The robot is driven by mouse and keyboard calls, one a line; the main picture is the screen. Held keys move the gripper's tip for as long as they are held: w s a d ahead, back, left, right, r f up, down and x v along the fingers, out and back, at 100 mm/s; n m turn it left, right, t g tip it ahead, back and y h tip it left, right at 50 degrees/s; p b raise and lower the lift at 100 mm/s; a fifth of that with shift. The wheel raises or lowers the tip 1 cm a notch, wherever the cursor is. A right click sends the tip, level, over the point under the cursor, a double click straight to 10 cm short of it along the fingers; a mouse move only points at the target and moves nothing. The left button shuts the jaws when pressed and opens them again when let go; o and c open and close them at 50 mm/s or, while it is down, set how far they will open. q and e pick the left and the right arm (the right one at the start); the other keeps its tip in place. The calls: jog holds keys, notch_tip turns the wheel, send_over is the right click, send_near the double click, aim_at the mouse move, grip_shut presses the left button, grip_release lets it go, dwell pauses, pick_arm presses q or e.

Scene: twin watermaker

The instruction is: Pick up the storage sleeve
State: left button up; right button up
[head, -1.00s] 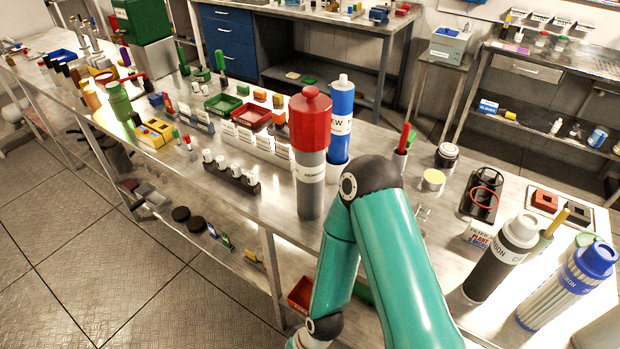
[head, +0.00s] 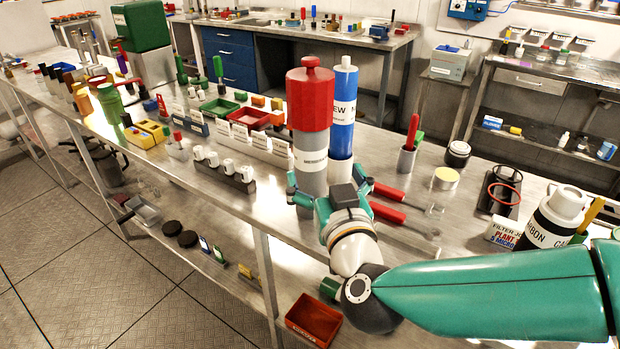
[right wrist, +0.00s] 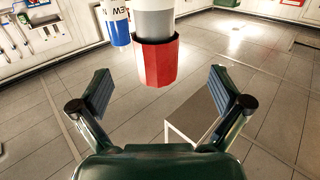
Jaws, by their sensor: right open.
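A tall grey cylinder (head: 310,178) with a red cap (head: 310,100) and a white label reading "MEMBRANE" stands upright near the bench's front edge. Its red cap also shows in the right wrist view (right wrist: 157,66), between and beyond the fingers. A blue cylinder (head: 343,115) marked "NEW" stands close behind it, also seen in the right wrist view (right wrist: 119,32). I cannot tell which is the storage sleeve. My right gripper (head: 326,182) is open and empty, its fingers either side of the grey cylinder's lower part. Contact is not visible. My left gripper is not in view.
Red-handled tools (head: 400,215) lie right of the gripper. A grey holder (head: 406,160) with a red handle stands behind. White vials in a dark rack (head: 225,172) stand to the left. A black and white canister (head: 552,218) and filter box (head: 503,233) are at right.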

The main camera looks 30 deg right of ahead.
jog(key=p, duration=0.5)
send_near(311, 136)
jog(key=x, duration=0.8)
jog(key=shift+d+p+x, duration=0.2)
jog(key=shift+p+x, duration=0.9)
jog(key=shift+x, duration=1.8)
jog(key=shift+s, duration=0.15)
jog(key=shift+c, duration=0.2)
jog(key=c, duration=1.8)
jog(key=shift+r, duration=0.1)
